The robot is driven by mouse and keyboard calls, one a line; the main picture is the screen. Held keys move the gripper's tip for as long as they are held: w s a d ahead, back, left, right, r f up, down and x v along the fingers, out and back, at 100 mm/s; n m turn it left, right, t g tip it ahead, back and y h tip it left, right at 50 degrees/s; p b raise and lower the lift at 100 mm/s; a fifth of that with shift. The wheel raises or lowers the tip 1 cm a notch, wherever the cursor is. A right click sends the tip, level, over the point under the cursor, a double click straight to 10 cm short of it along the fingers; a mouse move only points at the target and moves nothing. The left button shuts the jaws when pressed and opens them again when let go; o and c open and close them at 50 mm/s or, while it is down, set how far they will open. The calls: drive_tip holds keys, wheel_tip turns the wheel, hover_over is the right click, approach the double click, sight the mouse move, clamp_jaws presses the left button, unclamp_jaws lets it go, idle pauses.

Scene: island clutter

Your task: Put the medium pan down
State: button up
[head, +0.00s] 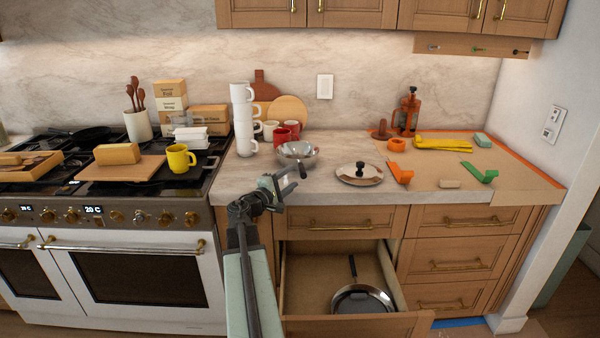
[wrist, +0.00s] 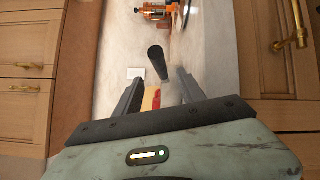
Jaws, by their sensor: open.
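I cannot tell for sure which is the medium pan. My gripper (head: 286,184) is open and empty just in front of the counter edge, close to the silver pan's handle. In the wrist view, a dark handle (wrist: 157,62) shows just beyond the open jaws (wrist: 158,88), not gripped.
A lid (head: 360,173) with a black knob lies right of the silver pan. A brown mat (head: 440,174) holds orange, yellow and green items. The open drawer juts out below my gripper.

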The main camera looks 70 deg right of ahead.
drive_tip(key=v, duration=0.4)
drive_tip(key=w+a+f+m+t+y, duration=0.1)
drive_tip(key=w+a+f+t+y, duration=0.15)
drive_tip(key=w+a+f, duration=0.65)
drive_tip(key=w+a+f+t+y, duration=0.1)
drive_tip(key=w+a+f+y, duration=0.4)
drive_tip(key=a, duration=0.8)
drive_tip(key=w+a+f+m+t+y, duration=0.15)
drive_tip(key=w+a+f, duration=0.25)
drive_tip(key=w+a, duration=0.6)
drive_tip(key=a+f+y, duration=0.2)
drive_tip(key=a+y, duration=0.1)
drive_tip(key=a, duration=0.9)
drive_tip(key=a+f+n+y, duration=0.1)
drive_tip(key=a+f+y, duration=0.1)
drive_tip(key=a, duration=0.9)
drive_tip(key=a+f+n+g+y, duration=0.1)
drive_tip(key=a+f+y, duration=0.1)
drive_tip(key=a, duration=1)
drive_tip(key=shift+s+a+y, duration=0.35)
drive_tip(key=shift+y, duration=0.55)
